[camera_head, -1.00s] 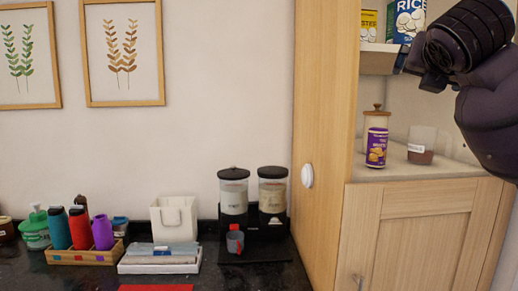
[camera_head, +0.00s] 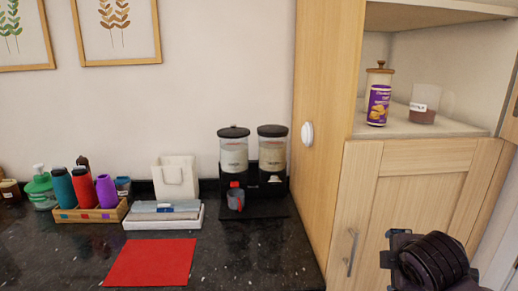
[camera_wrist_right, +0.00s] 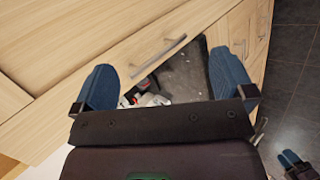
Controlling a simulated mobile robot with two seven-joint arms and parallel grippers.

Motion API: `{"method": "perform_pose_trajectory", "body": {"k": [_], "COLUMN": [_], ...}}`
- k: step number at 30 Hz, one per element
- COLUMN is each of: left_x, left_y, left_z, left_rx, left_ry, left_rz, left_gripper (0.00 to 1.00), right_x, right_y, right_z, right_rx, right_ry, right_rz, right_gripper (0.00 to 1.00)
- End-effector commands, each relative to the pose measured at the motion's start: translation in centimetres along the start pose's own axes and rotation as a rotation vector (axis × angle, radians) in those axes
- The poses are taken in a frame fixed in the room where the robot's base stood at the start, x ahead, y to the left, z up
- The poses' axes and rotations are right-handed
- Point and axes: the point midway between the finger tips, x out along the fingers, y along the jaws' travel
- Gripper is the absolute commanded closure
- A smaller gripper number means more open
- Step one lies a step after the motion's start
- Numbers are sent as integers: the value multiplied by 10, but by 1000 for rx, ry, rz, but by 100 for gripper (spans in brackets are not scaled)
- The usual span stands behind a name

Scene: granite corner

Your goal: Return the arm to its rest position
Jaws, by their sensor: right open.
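My right arm's dark wrist and gripper (camera_head: 400,250) are at the lower right of the head view, in front of the lower cabinet door. In the right wrist view the right gripper (camera_wrist_right: 163,82) has its two blue fingers wide apart. Nothing is held between them. A second blue-tipped dark part (camera_wrist_right: 293,162) at the lower right of that view looks like my left gripper; its opening is unclear. No left arm shows in the head view.
The cabinet door handle (camera_head: 350,252) is close to the arm. A purple-labelled can (camera_head: 378,105) and a glass container (camera_head: 423,106) stand on the shelf. The black counter (camera_head: 240,262) holds dispensers (camera_head: 234,152), a bottle box (camera_head: 90,214) and a red mat (camera_head: 150,263).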

Motion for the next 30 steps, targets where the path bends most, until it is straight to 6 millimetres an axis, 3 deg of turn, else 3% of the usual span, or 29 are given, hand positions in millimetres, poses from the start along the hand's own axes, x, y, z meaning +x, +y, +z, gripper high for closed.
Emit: {"method": "perform_pose_trajectory", "body": {"k": [1,3,8,15,21,30], "left_x": [0,0,1,1,1,1], "left_y": [0,0,0,0,0,0], "left_z": [0,-1,-1,-2,-2,-1], "left_rx": [0,0,0,1,1,1], "left_ry": [1,2,3,3,3,3], "left_rz": [0,0,0,0,1,1], "left_gripper": [57,57,57,57,57,57], "right_x": [4,7,7,-8,-27,-53], "right_y": [-24,-52,-116,-204,-258,-309], "right_z": [2,4,11,23,32,43], "right_rx": [68,171,414,791,1055,1329], "right_ry": [6,6,-9,-83,-166,-282], "right_rz": [-35,-75,-164,-283,-344,-386], "right_gripper": [0,0,0,0,0,0]}}
